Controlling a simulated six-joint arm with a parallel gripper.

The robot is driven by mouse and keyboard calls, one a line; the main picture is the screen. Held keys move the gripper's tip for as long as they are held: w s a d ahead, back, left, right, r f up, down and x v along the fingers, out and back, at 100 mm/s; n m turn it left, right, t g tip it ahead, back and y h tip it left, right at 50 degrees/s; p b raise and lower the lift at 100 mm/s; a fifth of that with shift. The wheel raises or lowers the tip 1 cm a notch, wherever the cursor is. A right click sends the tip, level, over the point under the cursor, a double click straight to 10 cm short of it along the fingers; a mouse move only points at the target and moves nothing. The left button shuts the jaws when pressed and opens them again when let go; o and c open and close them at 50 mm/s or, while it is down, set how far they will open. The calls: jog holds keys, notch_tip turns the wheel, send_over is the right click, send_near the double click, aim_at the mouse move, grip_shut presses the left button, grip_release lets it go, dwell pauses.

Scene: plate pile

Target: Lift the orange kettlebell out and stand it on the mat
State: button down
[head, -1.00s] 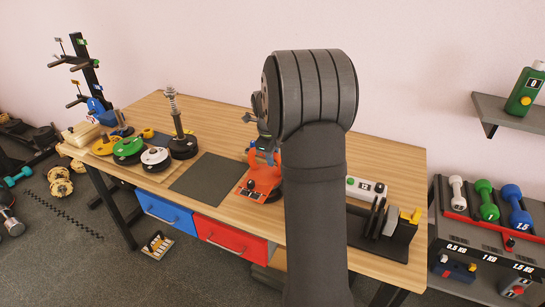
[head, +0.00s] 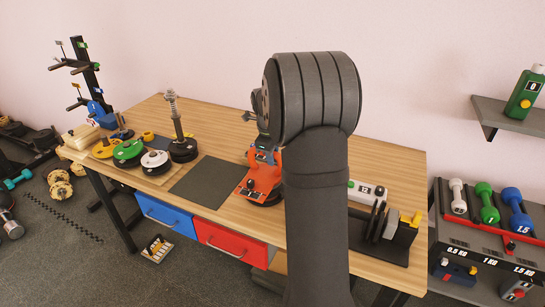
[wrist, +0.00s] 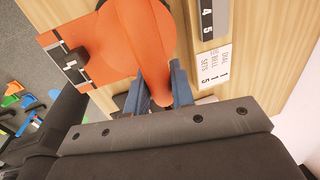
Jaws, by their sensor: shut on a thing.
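My gripper (head: 265,155) has blue fingers, which also show in the wrist view (wrist: 157,98). They are shut on the narrow orange end of the orange kettlebell (wrist: 138,35), beside my dark arm in the head view. A flat orange plate (wrist: 103,60) with a black knob and a black-and-white strip shows beside the held body. I cannot tell whether the two are joined. In the head view the orange parts stand over the table, with a dark round thing partly hidden under them. The dark mat (head: 205,180) lies flat and bare to their left.
Weight plates, a green one (head: 128,150) among them, and a post with a dark base (head: 183,150) stand left of the mat. A black rack (head: 385,232) and a white box (head: 366,189) are at the right. My arm hides the middle of the table.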

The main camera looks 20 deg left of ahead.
jog(key=shift+r, duration=3.3)
jog(key=a+f, duration=0.3)
jog(key=a, duration=0.7)
jog(key=a+f, duration=0.3)
jog(key=a, duration=0.8)
jog(key=shift+w, duration=0.2)
jog(key=shift+f, duration=0.15)
jog(key=shift+f, duration=2.2)
jog(key=shift+f, duration=0.6)
jog(key=c, duration=1.1)
grip_release()
jog(key=shift+c, duration=0.2)
